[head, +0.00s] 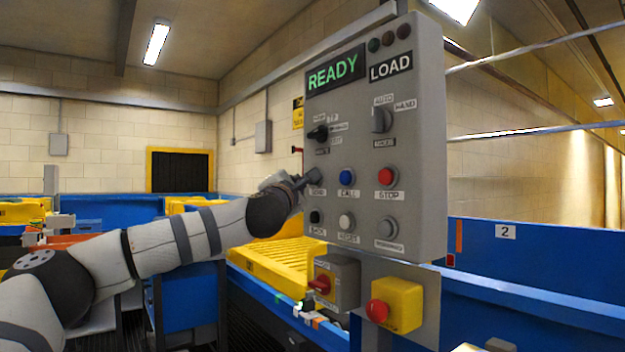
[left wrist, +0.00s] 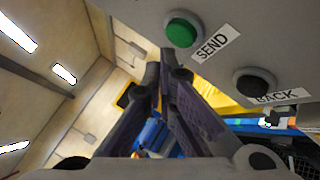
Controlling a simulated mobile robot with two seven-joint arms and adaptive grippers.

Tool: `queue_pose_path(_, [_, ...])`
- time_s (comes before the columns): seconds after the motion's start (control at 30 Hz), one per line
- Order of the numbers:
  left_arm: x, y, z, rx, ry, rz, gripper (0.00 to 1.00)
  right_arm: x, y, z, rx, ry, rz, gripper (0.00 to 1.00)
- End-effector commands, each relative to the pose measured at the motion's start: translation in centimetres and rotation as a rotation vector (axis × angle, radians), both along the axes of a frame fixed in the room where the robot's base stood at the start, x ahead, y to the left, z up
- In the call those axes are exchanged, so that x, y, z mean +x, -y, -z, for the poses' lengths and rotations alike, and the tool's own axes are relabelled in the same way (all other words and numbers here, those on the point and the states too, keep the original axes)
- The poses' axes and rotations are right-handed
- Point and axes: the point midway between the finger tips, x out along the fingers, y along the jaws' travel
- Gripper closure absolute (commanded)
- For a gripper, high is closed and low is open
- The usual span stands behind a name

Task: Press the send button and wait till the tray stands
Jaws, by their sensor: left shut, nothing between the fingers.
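The green send button (left wrist: 182,29) sits on the grey panel above the SEND label in the left wrist view. In the head view my left gripper (head: 308,178) is at the panel, just above the SEND label, and hides the button. Its fingers (left wrist: 165,62) are shut and empty, with the tips close beside the button; I cannot tell whether they touch the panel. The panel display (head: 336,73) reads READY in green, beside a LOAD plate (head: 391,67). A yellow ribbed surface (head: 275,265) lies behind the panel; I cannot tell whether it is the tray. My right gripper is not in view.
The panel also bears a blue CALL button (head: 347,177), a red STOP button (head: 386,177), a black BACK button (head: 315,217) and selector knobs. Below are a red rotary switch (head: 322,284) and a red emergency button (head: 378,310). Blue conveyor walls (head: 540,270) stand behind.

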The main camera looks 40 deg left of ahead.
Motion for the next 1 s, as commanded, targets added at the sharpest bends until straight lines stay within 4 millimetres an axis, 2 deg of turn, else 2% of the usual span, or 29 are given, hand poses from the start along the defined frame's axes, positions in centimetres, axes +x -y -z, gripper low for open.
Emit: queue_pose_path(1.0, [1.1, 0.3, 0.0, 0.000, 0.000, 0.000, 1.00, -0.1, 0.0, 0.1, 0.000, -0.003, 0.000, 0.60])
